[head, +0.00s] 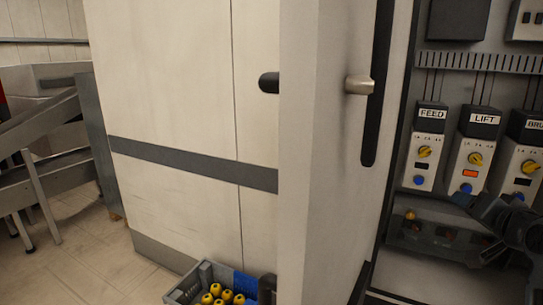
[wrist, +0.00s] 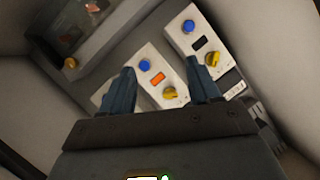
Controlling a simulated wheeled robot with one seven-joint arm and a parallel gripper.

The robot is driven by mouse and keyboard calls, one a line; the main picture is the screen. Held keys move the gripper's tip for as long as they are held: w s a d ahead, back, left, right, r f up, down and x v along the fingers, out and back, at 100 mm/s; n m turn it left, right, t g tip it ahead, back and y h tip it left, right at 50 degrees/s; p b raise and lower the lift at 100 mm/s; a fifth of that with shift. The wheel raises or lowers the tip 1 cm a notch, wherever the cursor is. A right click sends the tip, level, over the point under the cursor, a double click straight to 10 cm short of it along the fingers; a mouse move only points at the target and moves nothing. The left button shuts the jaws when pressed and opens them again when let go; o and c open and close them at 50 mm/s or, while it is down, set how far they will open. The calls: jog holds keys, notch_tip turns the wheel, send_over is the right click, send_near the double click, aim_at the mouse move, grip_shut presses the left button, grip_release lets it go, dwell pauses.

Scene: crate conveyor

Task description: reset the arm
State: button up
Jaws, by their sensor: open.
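My gripper (wrist: 162,66) is open and empty, its two blue-grey fingers on either side of the LIFT unit in the wrist view. It also shows at the right edge of the head view (head: 489,203), in front of the lower part of the control units. The LIFT unit (head: 470,155) has a yellow knob, a lit orange window and a blue button. The FEED unit (head: 428,150) has a dark window. A third unit, labelled BRU with the rest cut off (head: 519,160), is partly hidden by my arm. Finger contact cannot be told.
An open cabinet door (head: 325,190) with a metal knob stands left of the panel. A grey crate (head: 178,295) of yellow-topped items sits on the floor below. A dark tray (head: 435,240) lies under the units. Metal conveyor framing (head: 45,140) stands far left, beside clear floor.

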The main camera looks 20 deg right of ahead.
jog(key=s+a+f+n+y, duration=0.1)
jog(key=s+a+f+n, duration=0.15)
jog(key=a+f, duration=0.35)
jog(key=s+a+f+n+t+y, duration=0.15)
jog(key=s+a+f, duration=0.25)
jog(key=a, duration=0.4)
jog(key=s+a+f+n, duration=0.3)
jog(key=s+a+f, duration=0.15)
jog(key=a, duration=0.35)
jog(key=s+a+r+n+y, duration=0.1)
jog(key=s+a+n+y, duration=0.1)
jog(key=s+a, duration=0.5)
jog(key=s+a+r+n+t+y, duration=0.1)
jog(key=s+a+r+n+y, duration=0.1)
jog(key=s+a, duration=0.6)
jog(key=s+n+y, duration=0.1)
jog(key=s+n, duration=0.1)
jog(key=s, duration=0.2)
jog(key=shift+a+r, duration=0.2)
jog(key=shift+r, duration=0.1)
jog(key=shift+s, duration=0.1)
jog(key=shift+c, duration=0.2)
